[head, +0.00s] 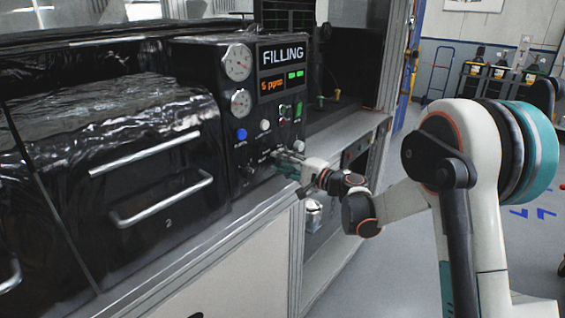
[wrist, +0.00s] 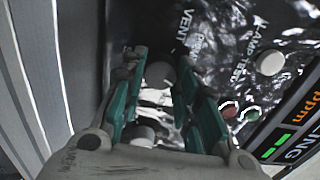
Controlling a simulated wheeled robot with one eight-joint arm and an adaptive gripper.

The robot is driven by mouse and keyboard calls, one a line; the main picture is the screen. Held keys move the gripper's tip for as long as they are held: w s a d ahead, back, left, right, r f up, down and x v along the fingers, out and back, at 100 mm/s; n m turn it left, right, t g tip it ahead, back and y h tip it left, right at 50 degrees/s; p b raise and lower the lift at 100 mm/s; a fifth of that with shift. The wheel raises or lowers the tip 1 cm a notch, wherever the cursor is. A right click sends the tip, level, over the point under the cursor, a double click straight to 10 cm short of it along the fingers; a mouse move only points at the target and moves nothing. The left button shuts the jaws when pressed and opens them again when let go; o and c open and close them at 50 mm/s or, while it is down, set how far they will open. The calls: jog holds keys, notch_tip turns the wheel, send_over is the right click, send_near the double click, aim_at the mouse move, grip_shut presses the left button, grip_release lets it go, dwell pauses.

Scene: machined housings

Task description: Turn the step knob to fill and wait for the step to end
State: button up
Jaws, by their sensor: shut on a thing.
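The black control panel (head: 262,130) has a display (head: 283,54) that reads FILLING. My gripper (head: 284,163) is at the lower part of the panel, and its fingers hide most of what it holds in the head view. In the wrist view the green-padded fingers of my gripper (wrist: 162,82) stand on both sides of a grey step knob (wrist: 160,74) and are shut on it. The knob's pointer and the step marks around it cannot be read.
Two gauges (head: 237,62) are on the panel, above a blue button (head: 242,134) and a white button (head: 265,125). A smaller display (head: 273,86) shows an orange ppm reading. Drawers with metal handles (head: 160,200) are at left. Open floor lies at right.

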jog(key=o, duration=1.1)
jog(key=v, duration=1.2)
